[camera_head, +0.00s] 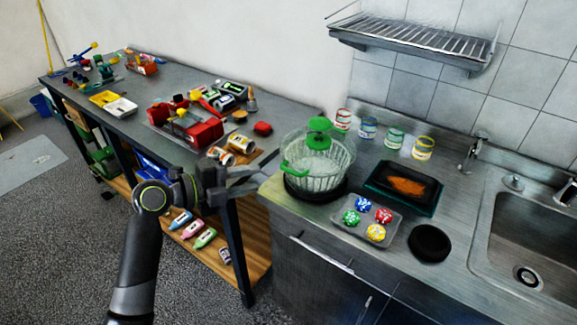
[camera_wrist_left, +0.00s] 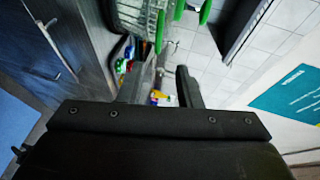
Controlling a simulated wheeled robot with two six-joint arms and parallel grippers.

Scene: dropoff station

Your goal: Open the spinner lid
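The salad spinner (camera_head: 318,178) stands on the near left corner of the counter, a clear ribbed bowl on a dark round base. Its clear lid (camera_head: 296,146) is on top, with a green knob (camera_head: 319,126) in the middle and a green handle (camera_head: 294,169) at the left side. The spinner also shows at the top of the left wrist view (camera_wrist_left: 140,14), with green parts beside it. My left gripper (camera_head: 262,180) is just left of the spinner, with its fingers pointing at it. In the left wrist view the fingers (camera_wrist_left: 158,82) are apart with nothing held between them. My right gripper is not visible.
Right of the spinner are a tray with several coloured balls (camera_head: 365,232), a dark dish with orange food (camera_head: 405,188), a black round item (camera_head: 429,243) and the sink (camera_head: 530,235). Several cans (camera_head: 394,139) line the wall. A cluttered workbench (camera_head: 285,112) is at left.

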